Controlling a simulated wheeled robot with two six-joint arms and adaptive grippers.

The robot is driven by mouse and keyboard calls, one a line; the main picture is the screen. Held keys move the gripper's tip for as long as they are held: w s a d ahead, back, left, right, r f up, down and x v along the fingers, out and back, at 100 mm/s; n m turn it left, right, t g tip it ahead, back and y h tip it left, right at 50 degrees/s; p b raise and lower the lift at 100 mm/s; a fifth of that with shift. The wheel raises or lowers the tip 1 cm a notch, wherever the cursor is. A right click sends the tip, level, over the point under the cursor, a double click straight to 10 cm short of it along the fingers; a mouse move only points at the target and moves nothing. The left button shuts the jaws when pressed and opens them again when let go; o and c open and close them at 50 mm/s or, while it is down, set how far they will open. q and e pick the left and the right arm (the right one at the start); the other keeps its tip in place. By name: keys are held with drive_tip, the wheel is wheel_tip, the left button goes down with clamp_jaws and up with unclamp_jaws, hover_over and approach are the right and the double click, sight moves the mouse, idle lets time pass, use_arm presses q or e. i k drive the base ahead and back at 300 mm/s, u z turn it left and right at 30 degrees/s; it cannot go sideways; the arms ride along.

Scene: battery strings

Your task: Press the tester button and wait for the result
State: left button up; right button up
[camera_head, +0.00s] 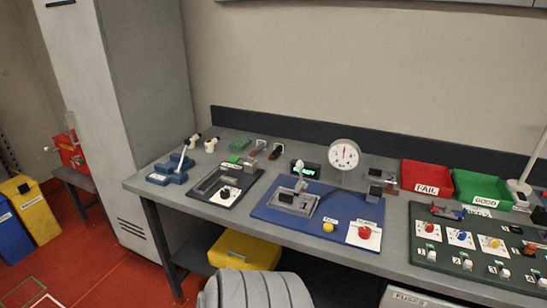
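The tester appears to be the blue board (265,214) at the middle of the workbench. It bears a grey fixture (293,201) with an upright lever, a yellow button (328,227) with a small label behind it, and a red knob or button (365,232) on a white plate. The labels are too small to read, so I cannot tell which one is the tester button. A small dark display (305,169) with green lit characters stands behind the fixture. A round white dial gauge (343,155) stands behind the board. Neither gripper is in view.
A red FAIL bin (427,175) and a green GOOD bin (482,188) stand at the back right. A dark panel with coloured knobs (475,243) lies at right. A black board (224,188) and blue parts (170,171) lie at left. A yellow case (245,250) sits below.

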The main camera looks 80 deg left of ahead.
sight(327, 227)
drive_tip(key=u, duration=2.25)
